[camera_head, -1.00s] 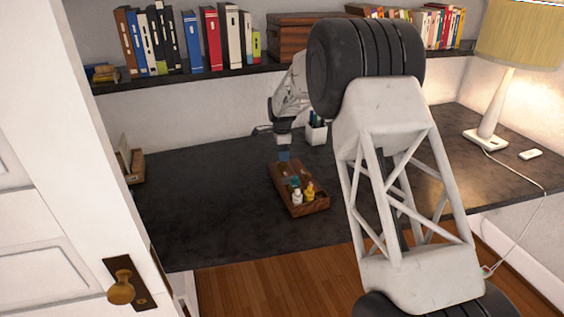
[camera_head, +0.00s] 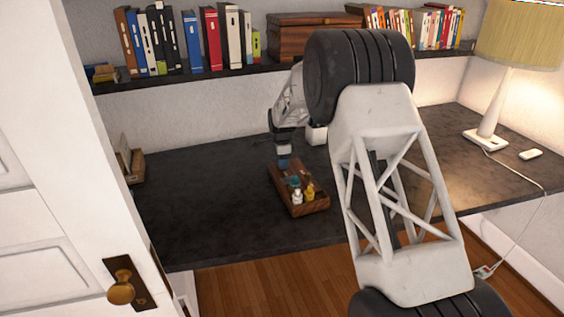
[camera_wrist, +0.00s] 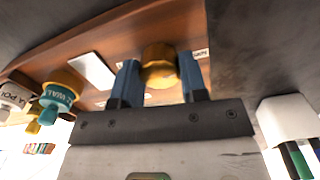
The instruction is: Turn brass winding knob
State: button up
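The brass winding knob (camera_wrist: 160,66) is yellowish and round-sided, at the wooden box (camera_wrist: 60,50) in the wrist view. My gripper (camera_wrist: 159,75) has its two blue fingers spread, one on each side of the knob. The fingers look close to the knob's sides, and I see no clear grip on it. In the head view my gripper (camera_head: 284,163) points down at the far left end of the wooden box (camera_head: 303,209); the knob cannot be made out there.
Small bottles (camera_head: 297,193) stand in the box's near part. A white cup (camera_head: 316,135) is behind, partly hidden by my arm. A lamp (camera_head: 487,138) stands at the right. A shelf with books (camera_head: 190,40) runs above the dark desk (camera_head: 200,220), which is clear left of the box.

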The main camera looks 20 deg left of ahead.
jog(key=shift+c, duration=1.3)
